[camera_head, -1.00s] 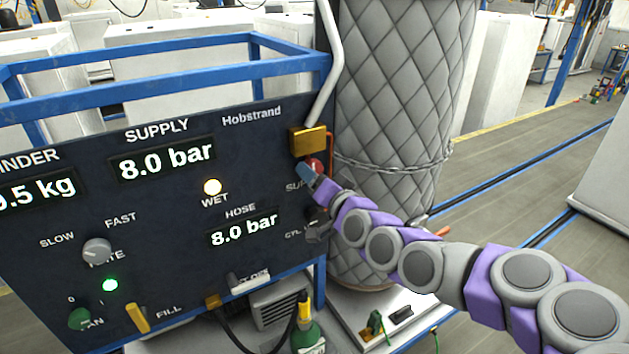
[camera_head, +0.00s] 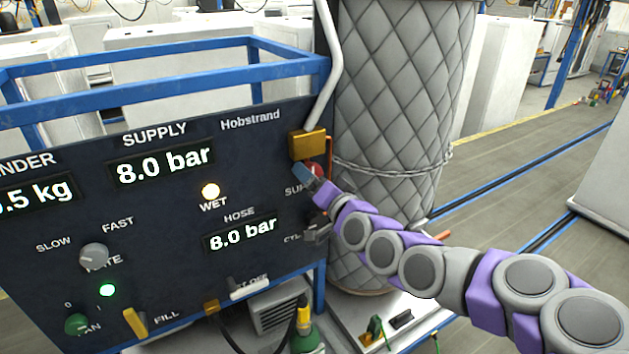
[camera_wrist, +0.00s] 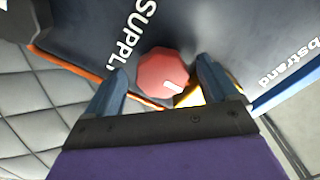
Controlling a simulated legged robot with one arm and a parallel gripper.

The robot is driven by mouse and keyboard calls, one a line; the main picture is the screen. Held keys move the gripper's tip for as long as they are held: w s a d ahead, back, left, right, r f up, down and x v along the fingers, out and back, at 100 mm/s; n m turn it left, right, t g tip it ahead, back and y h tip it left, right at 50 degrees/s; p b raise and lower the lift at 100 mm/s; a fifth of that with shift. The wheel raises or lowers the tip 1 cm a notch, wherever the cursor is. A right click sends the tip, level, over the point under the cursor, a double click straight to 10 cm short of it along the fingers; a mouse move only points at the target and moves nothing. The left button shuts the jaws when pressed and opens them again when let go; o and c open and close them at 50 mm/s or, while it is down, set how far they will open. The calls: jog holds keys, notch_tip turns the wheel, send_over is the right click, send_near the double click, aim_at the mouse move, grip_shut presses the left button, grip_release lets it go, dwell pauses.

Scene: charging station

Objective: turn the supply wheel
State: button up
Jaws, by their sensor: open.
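The supply wheel (camera_wrist: 162,74) is a red, many-sided knob with a short white mark, on the dark panel beside the word SUPPLY in the wrist view. In the head view only a little of the red wheel (camera_head: 316,169) shows behind my gripper. My gripper (camera_wrist: 158,88) is open, with one blue finger on each side of the wheel in the wrist view and gaps visible on both sides. In the head view my gripper (camera_head: 306,176) is at the panel's right edge. Whether the fingertips reach past the wheel's face is unclear.
A brass block (camera_head: 308,144) with a white pipe sits just above the wheel. A quilted grey tank (camera_head: 395,110) wrapped by a chain stands right behind my arm. The SUPPLY display (camera_head: 163,165) and HOSE display (camera_head: 241,234) both read 8.0 bar. Open floor lies at right.

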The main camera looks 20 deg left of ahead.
jog(key=b+v, duration=0.5)
jog(key=v, duration=1.2)
jog(key=shift+d, duration=0.2)
jog(key=shift+s+f, duration=0.1)
